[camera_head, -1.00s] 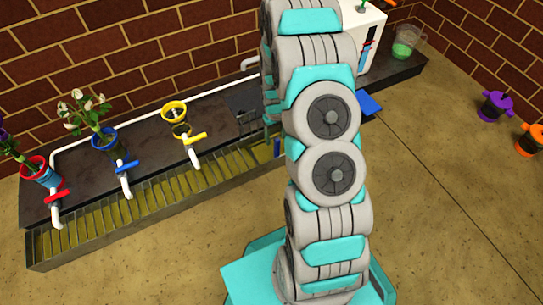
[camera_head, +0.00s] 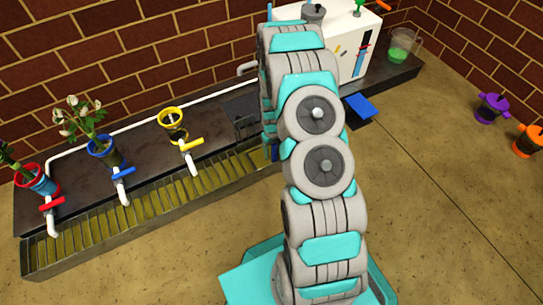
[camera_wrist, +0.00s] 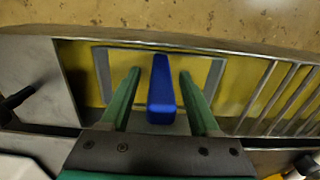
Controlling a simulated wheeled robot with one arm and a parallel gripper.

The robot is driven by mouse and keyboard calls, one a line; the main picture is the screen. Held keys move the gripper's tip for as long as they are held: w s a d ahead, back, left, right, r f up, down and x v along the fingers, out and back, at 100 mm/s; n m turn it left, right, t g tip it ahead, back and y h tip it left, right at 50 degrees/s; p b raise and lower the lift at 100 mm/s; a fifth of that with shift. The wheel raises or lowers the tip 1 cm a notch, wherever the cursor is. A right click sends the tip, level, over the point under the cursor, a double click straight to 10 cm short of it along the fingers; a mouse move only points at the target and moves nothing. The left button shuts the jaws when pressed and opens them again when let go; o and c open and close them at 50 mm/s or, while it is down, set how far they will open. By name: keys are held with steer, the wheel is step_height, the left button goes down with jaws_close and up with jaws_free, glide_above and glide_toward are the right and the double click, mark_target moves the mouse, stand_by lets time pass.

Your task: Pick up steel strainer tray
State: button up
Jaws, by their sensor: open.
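In the wrist view, a blue upright handle (camera_wrist: 161,88) stands between the two green fingers of my gripper (camera_wrist: 160,73). The fingers are open, one on each side of the handle, with a visible gap on both sides. Around the handle is a grey steel rectangular frame (camera_wrist: 103,72) with yellow inside, which looks like the strainer tray; the fingers and gripper body hide part of it. It sits in a steel trough. In the head view, my arm hides the gripper and most of the tray; a small bit of blue (camera_head: 275,152) shows beside the arm.
The slatted trough (camera_head: 130,212) runs along the counter's front. Red (camera_head: 52,203), blue (camera_head: 123,171) and yellow (camera_head: 190,145) taps overhang it. A white machine (camera_head: 345,40) and a green-filled beaker (camera_head: 400,50) stand at the back. Purple (camera_head: 492,108) and orange (camera_head: 530,140) pots stand right. The foreground floor is clear.

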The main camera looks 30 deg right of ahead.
jaws_close()
stand_by(0.5)
